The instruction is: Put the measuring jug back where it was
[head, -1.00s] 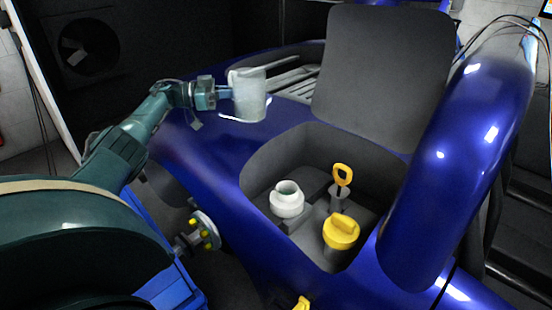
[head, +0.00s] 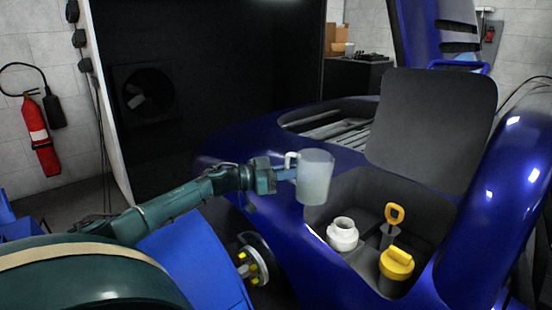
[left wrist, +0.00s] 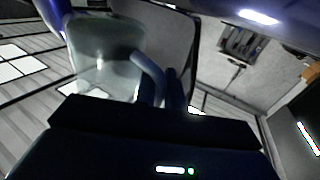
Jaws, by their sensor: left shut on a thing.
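The measuring jug (head: 316,178) is translucent and whitish with a handle on its left. In the head view my left gripper (head: 282,174) is shut on it, at the handle side. The jug looks upright and shows in front of the blue car body, left of the open engine compartment; its exact height above the body is hard to tell. In the left wrist view the jug (left wrist: 105,55) and its handle stand just beyond the dark gripper body; the fingertips are mostly hidden. My right gripper is in neither view.
The open compartment holds a white filler neck (head: 342,236), a yellow-handled dipstick (head: 394,214) and a yellow cap (head: 396,264). A raised dark lid (head: 430,130) stands behind it. A slatted grille opening (head: 335,130) lies at the back. A wheel hub (head: 252,262) is below my arm.

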